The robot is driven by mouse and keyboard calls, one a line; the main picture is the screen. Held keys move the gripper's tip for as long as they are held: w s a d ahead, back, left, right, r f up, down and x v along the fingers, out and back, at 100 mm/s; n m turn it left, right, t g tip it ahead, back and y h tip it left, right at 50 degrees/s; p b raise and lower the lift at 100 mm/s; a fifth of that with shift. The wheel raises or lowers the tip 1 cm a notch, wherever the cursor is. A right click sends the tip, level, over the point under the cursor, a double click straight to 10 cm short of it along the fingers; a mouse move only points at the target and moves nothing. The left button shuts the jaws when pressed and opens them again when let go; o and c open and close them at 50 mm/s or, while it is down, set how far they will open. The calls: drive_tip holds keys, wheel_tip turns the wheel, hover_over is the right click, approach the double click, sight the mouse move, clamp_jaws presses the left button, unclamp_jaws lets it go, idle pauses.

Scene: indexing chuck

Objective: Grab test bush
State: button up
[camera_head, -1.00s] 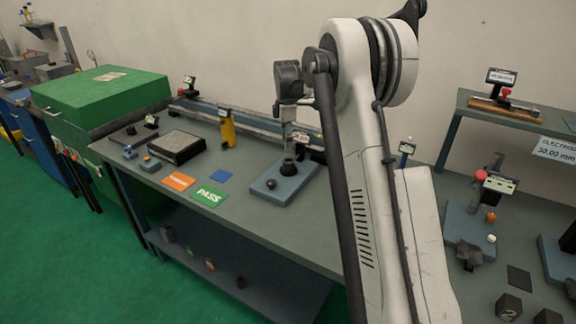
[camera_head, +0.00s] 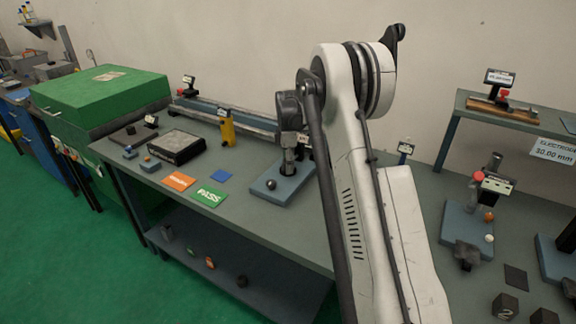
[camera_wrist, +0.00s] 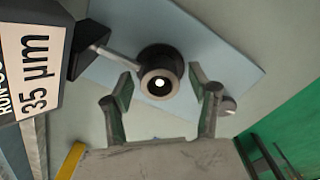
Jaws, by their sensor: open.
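The test bush (camera_wrist: 152,57) is a dark round piece with a lighter grey end ring and a bright centre hole. It stands on a blue plate (camera_wrist: 235,70), seen end-on in the wrist view. My gripper (camera_wrist: 161,84) is open. Its two fingers lie left and right of the bush in that view, with gaps on both sides; the depth between tips and bush is hard to tell. In the head view my gripper (camera_head: 288,172) is low over the blue plate (camera_head: 262,188) and mostly hides the bush.
A run-out gauge display reading 35 µm (camera_wrist: 35,60) is close on the left, with a thin rod (camera_wrist: 118,55) reaching toward the bush. A small round knob (camera_wrist: 228,105) is near the right finger. PASS (camera_head: 208,196) and orange (camera_head: 179,181) cards lie left of the plate.

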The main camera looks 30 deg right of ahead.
clamp_jaws()
drive_tip(key=shift+r, duration=0.1)
idle(0.3)
